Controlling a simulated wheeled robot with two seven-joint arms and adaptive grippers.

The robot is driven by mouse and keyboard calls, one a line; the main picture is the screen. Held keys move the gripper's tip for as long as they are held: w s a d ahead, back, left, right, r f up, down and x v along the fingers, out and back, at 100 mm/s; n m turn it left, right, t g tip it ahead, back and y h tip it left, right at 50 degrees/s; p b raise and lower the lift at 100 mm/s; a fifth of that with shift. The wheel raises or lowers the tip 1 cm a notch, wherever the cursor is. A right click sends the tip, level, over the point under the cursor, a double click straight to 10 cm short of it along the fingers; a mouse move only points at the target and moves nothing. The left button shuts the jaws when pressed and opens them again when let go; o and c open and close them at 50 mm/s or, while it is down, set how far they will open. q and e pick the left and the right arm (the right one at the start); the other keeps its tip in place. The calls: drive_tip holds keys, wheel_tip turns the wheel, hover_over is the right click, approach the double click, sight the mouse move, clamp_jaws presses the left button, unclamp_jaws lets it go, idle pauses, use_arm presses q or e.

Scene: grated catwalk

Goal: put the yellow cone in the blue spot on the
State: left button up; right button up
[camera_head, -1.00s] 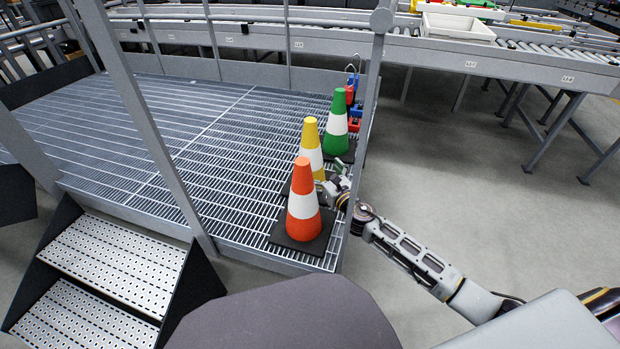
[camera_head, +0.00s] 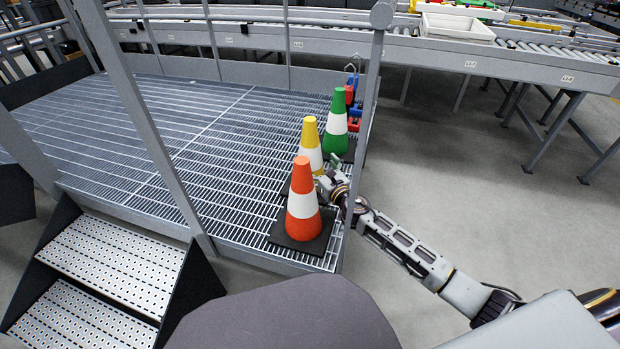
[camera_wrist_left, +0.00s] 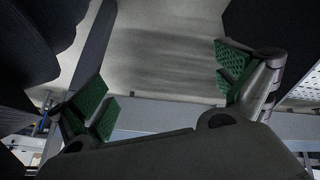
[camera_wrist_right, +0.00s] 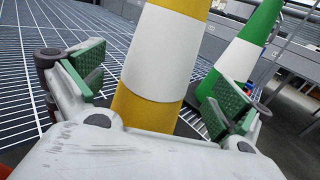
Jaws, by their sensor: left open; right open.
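The yellow cone (camera_head: 311,142) with a white band stands upright on the grating, between an orange cone (camera_head: 303,200) in front and a green cone (camera_head: 336,122) behind. My right gripper (camera_head: 328,180) is at the yellow cone's lower right side. In the right wrist view, the yellow cone (camera_wrist_right: 162,60) stands between the open green-padded fingers of my right gripper (camera_wrist_right: 158,88), with gaps on both sides. My left gripper (camera_wrist_left: 165,90) is open and empty in the left wrist view; it is not in the head view. No blue spot is clearly visible.
A grey railing post (camera_head: 366,110) rises beside the cones at the platform edge. Small red and blue items (camera_head: 354,115) sit behind the green cone. Steps (camera_head: 110,262) are at lower left. The grating (camera_head: 150,130) left of the cones is clear.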

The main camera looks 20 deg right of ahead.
sight(311, 161)
drive_tip(key=shift+w+a+f, duration=0.15)
drive_tip(key=shift+w, duration=0.4)
drive_tip(key=shift+w+a+f+b, duration=0.1)
drive_tip(key=shift+w+f+b, duration=0.05)
drive_tip(key=shift+w+b, duration=0.45)
drive_tip(key=shift+w+a, duration=0.15)
drive_tip(key=shift+w, duration=0.5)
use_arm(q)
drive_tip(key=shift+w+d+f+t, duration=0.1)
drive_tip(key=shift+f+t, duration=0.05)
drive_tip(key=shift+f, duration=0.45)
drive_tip(key=shift+w+d+f+t, duration=0.1)
drive_tip(key=shift+f+t, duration=0.05)
drive_tip(key=shift+f, duration=0.45)
use_arm(e)
drive_tip(key=shift+w+a, duration=0.1)
drive_tip(key=shift+w, duration=0.4)
drive_tip(key=shift+c, duration=0.3)
